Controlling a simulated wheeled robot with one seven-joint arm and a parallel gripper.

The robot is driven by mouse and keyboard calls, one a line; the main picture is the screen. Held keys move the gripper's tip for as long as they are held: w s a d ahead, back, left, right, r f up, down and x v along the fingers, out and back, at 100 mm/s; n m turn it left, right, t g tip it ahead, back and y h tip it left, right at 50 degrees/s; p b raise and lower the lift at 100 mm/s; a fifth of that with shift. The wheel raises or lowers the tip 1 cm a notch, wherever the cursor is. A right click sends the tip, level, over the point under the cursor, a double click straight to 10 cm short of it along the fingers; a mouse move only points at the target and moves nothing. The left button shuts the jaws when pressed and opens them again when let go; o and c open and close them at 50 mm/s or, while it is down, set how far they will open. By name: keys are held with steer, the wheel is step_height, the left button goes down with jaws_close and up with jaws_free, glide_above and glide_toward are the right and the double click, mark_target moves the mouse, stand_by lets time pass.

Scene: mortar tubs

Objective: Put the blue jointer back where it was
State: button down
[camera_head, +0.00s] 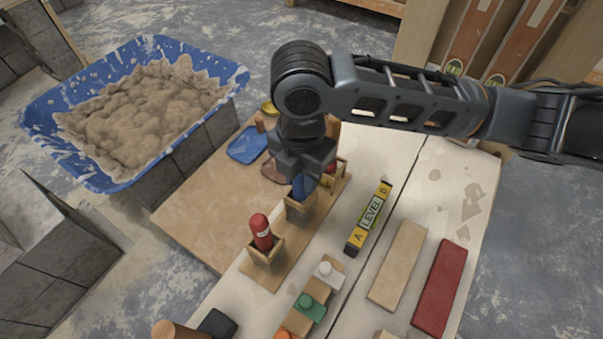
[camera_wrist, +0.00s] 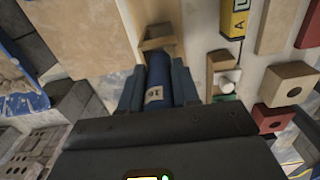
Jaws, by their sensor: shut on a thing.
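The blue jointer (camera_head: 301,190) is upright between the fingers of my gripper (camera_head: 304,174), which is shut on its blue handle. In the wrist view, the handle (camera_wrist: 157,84), with a pale label, lies between the two dark fingers (camera_wrist: 158,92). Its lower end meets the middle wooden holder (camera_head: 298,211) of the rack, which also shows in the wrist view (camera_wrist: 157,43). I cannot tell how deep it sits in there. A red-handled tool (camera_head: 261,231) stands in the front holder (camera_head: 266,258). The back holder (camera_head: 340,166) is partly hidden behind my gripper.
A yellow level (camera_head: 369,217) lies right of the rack. Beyond it are a tan bar (camera_head: 398,262) and a red bar (camera_head: 440,286). Blocks with white (camera_head: 327,273) and green (camera_head: 309,307) knobs stand in front. A blue mortar tub (camera_head: 90,178) is at the left.

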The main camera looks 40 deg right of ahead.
steer(key=shift+f+b, duration=0.35)
steer(key=shift+f, duration=0.15)
stand_by(0.4)
steer(key=c, duration=0.7)
jaws_free()
steer(key=shift+c, duration=0.2)
